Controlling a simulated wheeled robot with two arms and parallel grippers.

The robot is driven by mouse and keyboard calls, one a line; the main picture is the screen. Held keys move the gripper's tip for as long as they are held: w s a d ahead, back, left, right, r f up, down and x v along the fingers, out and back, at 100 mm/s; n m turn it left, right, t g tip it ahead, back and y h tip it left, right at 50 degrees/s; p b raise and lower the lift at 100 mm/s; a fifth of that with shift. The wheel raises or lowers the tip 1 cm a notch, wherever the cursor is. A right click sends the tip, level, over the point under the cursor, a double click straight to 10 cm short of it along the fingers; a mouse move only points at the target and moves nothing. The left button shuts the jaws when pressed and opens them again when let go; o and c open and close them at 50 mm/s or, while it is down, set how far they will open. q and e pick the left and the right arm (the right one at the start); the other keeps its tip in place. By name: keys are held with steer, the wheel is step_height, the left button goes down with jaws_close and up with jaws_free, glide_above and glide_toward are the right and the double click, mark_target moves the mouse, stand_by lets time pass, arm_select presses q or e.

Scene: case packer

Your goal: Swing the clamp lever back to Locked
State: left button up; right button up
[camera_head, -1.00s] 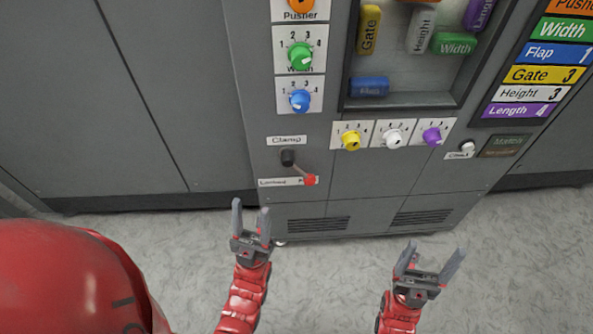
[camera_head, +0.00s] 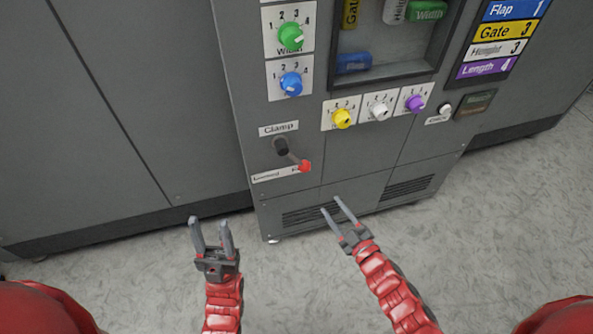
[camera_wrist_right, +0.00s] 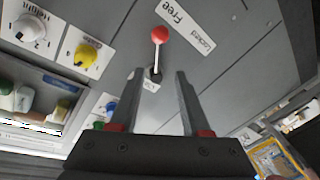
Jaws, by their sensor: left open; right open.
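The clamp lever (camera_head: 291,156) is on the lower left of the grey machine front, under a Clamp label (camera_head: 279,128). It has a dark pivot and a red knob (camera_head: 304,166). The knob leans down right, over the right, Free end of the Locked/Free plate (camera_head: 270,176). My right gripper (camera_head: 332,206) is open and empty, below and right of the knob. In the right wrist view the lever (camera_wrist_right: 158,52) shows beyond and between the open fingertips (camera_wrist_right: 158,74), apart from them. My left gripper (camera_head: 209,224) is open and empty, lower left of the lever.
Yellow (camera_head: 342,118), white (camera_head: 378,113) and purple (camera_head: 415,104) dials sit right of the lever. Green (camera_head: 290,37) and blue (camera_head: 291,84) dials sit above it. A recessed bin (camera_head: 400,80) holds coloured blocks. The panel around the lever is flat and clear.

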mark_target(301, 164)
steer(key=p+x, duration=0.1)
steer(key=x, duration=1.5)
steer(key=shift+w+a+r, duration=0.1)
steer(key=shift+w+a, duration=0.1)
jaws_close()
stand_by(0.7)
